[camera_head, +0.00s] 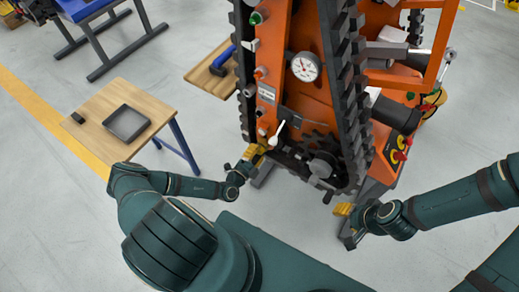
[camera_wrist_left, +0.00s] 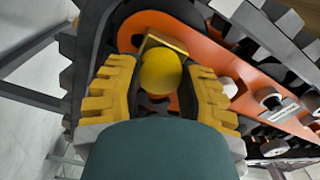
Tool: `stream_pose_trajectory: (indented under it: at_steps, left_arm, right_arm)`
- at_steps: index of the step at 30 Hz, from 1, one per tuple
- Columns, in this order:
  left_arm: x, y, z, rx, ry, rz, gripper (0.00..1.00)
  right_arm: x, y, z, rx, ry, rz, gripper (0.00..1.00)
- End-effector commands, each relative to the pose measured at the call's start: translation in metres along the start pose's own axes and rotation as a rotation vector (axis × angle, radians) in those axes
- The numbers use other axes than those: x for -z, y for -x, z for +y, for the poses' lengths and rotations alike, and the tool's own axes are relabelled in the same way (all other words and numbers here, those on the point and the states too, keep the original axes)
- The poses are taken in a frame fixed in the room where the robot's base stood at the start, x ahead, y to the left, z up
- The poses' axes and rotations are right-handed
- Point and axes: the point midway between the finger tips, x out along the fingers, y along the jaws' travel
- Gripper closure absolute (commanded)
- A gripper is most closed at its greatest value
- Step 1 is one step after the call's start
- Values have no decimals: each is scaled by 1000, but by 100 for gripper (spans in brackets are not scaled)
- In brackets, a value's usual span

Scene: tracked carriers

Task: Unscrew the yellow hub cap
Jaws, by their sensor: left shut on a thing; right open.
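In the head view the left gripper (camera_head: 255,153) is at the carrier's lower left, and I cannot make out the cap apart from the yellow fingers there. My right gripper (camera_head: 343,209) is open and empty, below and right of the carrier's lower track end.
A wooden table (camera_head: 98,108) with a grey tray (camera_head: 126,123) and a small dark object (camera_head: 77,118) stands at the left. Another wooden surface (camera_head: 208,80) with a blue-handled tool (camera_head: 222,59) is beside the carrier. A pressure gauge (camera_head: 304,67) faces me. Floor is clear between table and carrier.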

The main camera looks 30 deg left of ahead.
Motion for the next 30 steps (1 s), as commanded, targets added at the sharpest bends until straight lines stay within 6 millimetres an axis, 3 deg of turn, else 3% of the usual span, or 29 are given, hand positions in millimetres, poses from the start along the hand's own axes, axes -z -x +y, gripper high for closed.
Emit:
stream_pose_trajectory:
  at_steps: [30]
  left_arm:
    - [0,23,0,-1,-2,-1,96]
  right_arm:
    - [0,4,-2,0,0,0,53]
